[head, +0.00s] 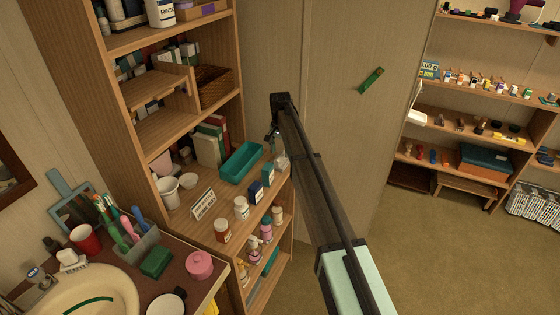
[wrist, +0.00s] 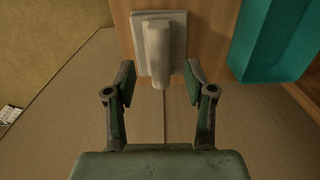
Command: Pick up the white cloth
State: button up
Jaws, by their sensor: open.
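A pale white-grey folded piece that looks like the white cloth (wrist: 157,50) lies at the shelf edge in the wrist view, with a narrow part pointing toward my gripper. In the head view it shows as a small whitish shape (head: 282,161) at the right end of the shelf, partly hidden by my arm. My gripper (wrist: 162,83) is open. The narrow part of the cloth reaches between its fingertips, and no grip on it shows. In the head view my gripper (head: 272,134) hangs just above the cloth and is small and dark.
A teal tray (head: 240,162) stands left of the cloth on the same shelf; it fills the upper right of the wrist view (wrist: 275,45). A tall panel (head: 310,60) rises behind. Open floor (head: 440,240) lies to the right.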

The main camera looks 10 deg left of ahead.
aim_at(280, 155)
jog(key=shift+f+p, duration=0.35)
jog(key=shift+f, duration=1.25)
grip_shut()
jog(key=shift+r, duration=0.1)
